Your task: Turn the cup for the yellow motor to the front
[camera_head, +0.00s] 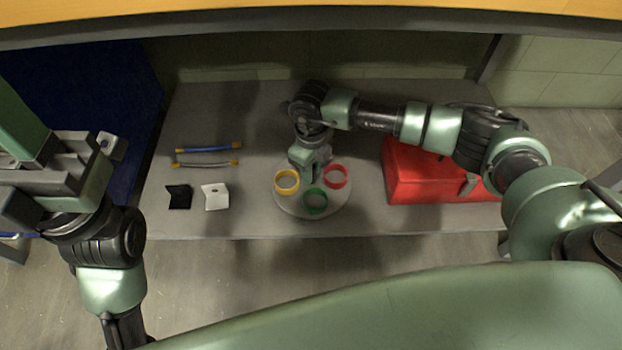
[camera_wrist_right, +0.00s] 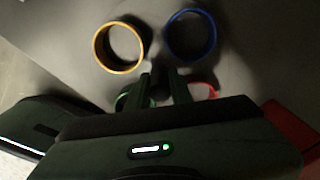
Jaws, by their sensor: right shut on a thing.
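A round grey turntable (camera_head: 345,203) stands near the front edge of the table and carries coloured ring-shaped cups. The yellow cup (camera_head: 287,189) is at its left, the green cup (camera_head: 314,211) at the front, and the red cup (camera_head: 335,186) at the right. A blue cup (camera_wrist_right: 190,35) shows only in the right wrist view, beside the yellow cup (camera_wrist_right: 118,68). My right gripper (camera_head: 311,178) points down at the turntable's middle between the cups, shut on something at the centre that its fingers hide. My left gripper (camera_head: 60,185) is at the far left, its fingers unclear.
A red box (camera_head: 430,185) stands at the right of the grey table (camera_head: 250,225), under my right arm. A black bracket (camera_head: 179,197), a white bracket (camera_head: 215,200) and two yellow-ended cables (camera_head: 208,150) lie at the left. A shelf edge (camera_head: 300,18) crosses the top.

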